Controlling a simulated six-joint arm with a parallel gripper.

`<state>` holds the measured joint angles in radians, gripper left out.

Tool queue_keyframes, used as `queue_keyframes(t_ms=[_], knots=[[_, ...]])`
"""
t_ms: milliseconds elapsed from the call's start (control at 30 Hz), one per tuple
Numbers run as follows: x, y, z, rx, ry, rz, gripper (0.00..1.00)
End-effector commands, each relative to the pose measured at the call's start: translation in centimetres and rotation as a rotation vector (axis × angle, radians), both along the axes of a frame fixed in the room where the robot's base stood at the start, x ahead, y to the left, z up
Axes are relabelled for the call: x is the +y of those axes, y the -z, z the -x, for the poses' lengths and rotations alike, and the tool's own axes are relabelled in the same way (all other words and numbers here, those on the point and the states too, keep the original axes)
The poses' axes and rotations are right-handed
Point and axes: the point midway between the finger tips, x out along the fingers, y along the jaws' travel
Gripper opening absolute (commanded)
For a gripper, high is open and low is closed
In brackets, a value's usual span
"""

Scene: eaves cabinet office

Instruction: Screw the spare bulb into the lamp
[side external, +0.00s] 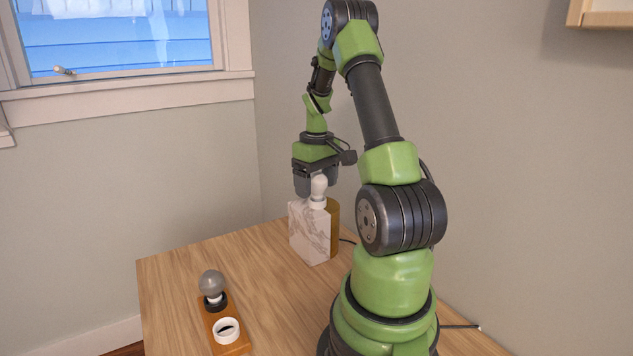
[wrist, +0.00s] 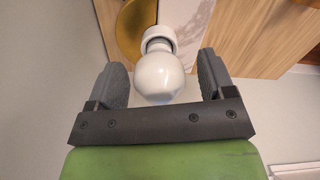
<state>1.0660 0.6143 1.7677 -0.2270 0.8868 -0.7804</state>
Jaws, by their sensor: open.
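The lamp (side external: 313,235) is a white marble block with a brass cylinder at the back of the wooden table. A white bulb (side external: 319,187) stands upright in the white collar on its top; in the wrist view the bulb (wrist: 160,80) shows with its neck at the collar (wrist: 159,35). My gripper (side external: 316,185) is over the lamp, pointing down. Its open fingers (wrist: 162,78) stand either side of the white bulb, with gaps visible on both sides. A grey smoky bulb (side external: 212,283) stands in a dark ring on a wooden holder (side external: 232,348). Whether the bulb threads are fully seated is hidden.
The holder's white ring (side external: 227,331) is empty. The wooden table (side external: 185,265) is clear between the holder and the lamp. A wall (side external: 530,170) rises behind, and a dark cord runs from the lamp's right side.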

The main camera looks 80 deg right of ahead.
Motion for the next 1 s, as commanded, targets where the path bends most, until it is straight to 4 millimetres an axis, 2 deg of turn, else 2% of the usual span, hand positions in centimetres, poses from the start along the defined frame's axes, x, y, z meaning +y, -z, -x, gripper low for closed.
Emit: queue_keyframes(t_ms=[167,600,800,1000], knots=[[-0.1,-0.7,0.0,-0.002,-0.001,0.003,0.76],[-0.1,-8.5,0.0,-0.002,0.000,0.005,0.76],[0.0,-9.9,0.0,0.000,0.000,0.001,0.76],[0.0,-10.0,0.0,0.000,0.000,0.000,0.76]])
